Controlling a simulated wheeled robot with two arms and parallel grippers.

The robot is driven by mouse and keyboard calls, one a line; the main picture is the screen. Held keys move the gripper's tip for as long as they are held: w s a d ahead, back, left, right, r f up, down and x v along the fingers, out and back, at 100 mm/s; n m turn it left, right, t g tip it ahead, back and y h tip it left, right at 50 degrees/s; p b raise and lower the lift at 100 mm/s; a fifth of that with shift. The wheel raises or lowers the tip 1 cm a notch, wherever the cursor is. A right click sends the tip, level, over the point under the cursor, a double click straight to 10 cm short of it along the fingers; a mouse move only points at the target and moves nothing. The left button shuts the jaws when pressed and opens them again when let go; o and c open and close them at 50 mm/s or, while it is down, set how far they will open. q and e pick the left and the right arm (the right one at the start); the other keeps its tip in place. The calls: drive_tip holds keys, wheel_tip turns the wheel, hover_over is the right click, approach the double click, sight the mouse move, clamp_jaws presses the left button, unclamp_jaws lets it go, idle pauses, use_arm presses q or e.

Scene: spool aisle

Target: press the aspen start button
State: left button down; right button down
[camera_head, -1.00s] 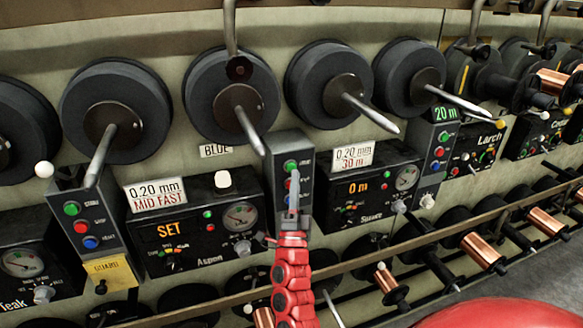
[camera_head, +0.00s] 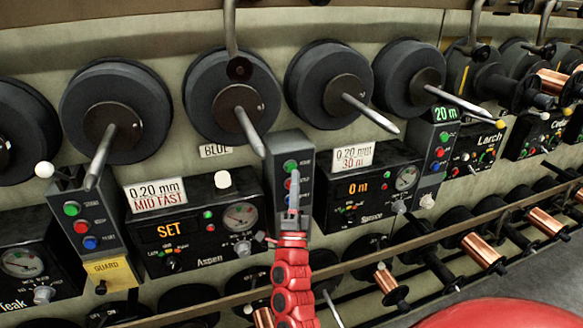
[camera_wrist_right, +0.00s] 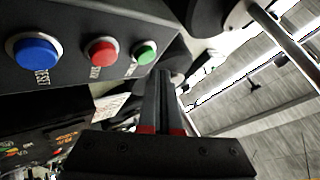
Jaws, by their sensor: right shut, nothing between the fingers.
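The Aspen panel (camera_head: 185,255) has a lit SET display and a round gauge. A narrow dark button box (camera_head: 290,140) stands at its right end, with a green top button (camera_head: 290,166) and a partly covered red button (camera_head: 288,184). My right gripper (camera_head: 294,178) is shut and empty, its fingers pointing up in front of this box and hiding its lower part. In the right wrist view, the shut fingertips (camera_wrist_right: 162,76) are close to the green button (camera_wrist_right: 143,52); contact cannot be told. The red (camera_wrist_right: 101,51) and blue (camera_wrist_right: 38,51) buttons are farther left. My left gripper is not in view.
Another button box (camera_head: 82,215) stands left of the Aspen panel. The Spruce panel (camera_head: 370,190) is right of the near box. A spindle (camera_head: 245,125) sticks out just above that box. A rail with copper spools (camera_head: 482,250) runs below.

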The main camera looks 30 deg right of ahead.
idle(0.6)
drive_tip(key=shift+w+d+b, duration=0.1)
drive_tip(key=shift+w+b, duration=0.3)
drive_tip(key=shift+w, duration=0.05)
